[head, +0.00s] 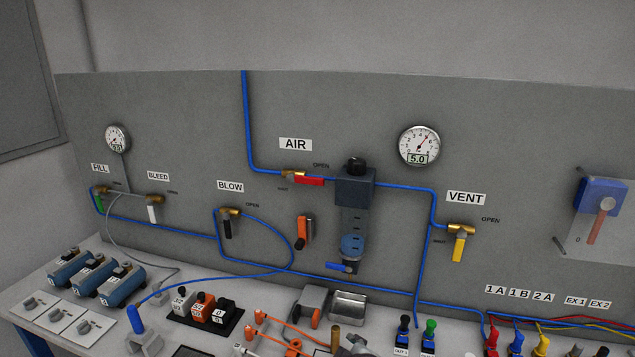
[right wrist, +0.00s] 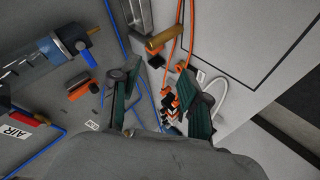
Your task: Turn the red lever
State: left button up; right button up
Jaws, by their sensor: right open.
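The red lever (head: 310,181) sits on a brass valve below the AIR label in the head view. It lies roughly horizontal along the blue pipe, pointing right beside the OPEN mark. A second, duller red lever (head: 595,229) hangs down from a round grey hub on a blue box at the far right. My right gripper (right wrist: 162,92) shows in the right wrist view, its two dark green fingers spread apart with nothing between them. My left gripper is not in view.
The grey panel carries green, white, black and yellow levers, gauges, a filter unit (head: 355,215) and an orange-black switch (head: 303,230). The bench below is crowded with blue cylinders (head: 122,285), switches (head: 205,306), a metal tray (head: 348,306), cables and plugs. Open air lies before the panel.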

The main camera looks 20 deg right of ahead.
jog(key=w+r+n+t+h, duration=0.1)
jog(key=w+r+n+t, duration=0.25)
jog(key=w+r, duration=0.65)
jog(key=n+t+h, duration=0.1)
jog(key=n+t, duration=0.3)
send_near(317, 183)
jog(key=shift+m, duration=0.35)
jog(key=w+p, duration=0.1)
jog(key=w, duration=0.2)
jog(key=w+d+p, duration=0.1)
jog(key=w, duration=0.2)
jog(key=w+p, duration=0.1)
jog(key=w, duration=0.2)
jog(key=shift+d+r+p, duration=0.25)
jog(key=shift+d+p, duration=0.15)
jog(key=shift+w+d+f, duration=0.1)
jog(key=shift+w, duration=0.45)
jog(key=shift+c, duration=0.2)
grip_shut()
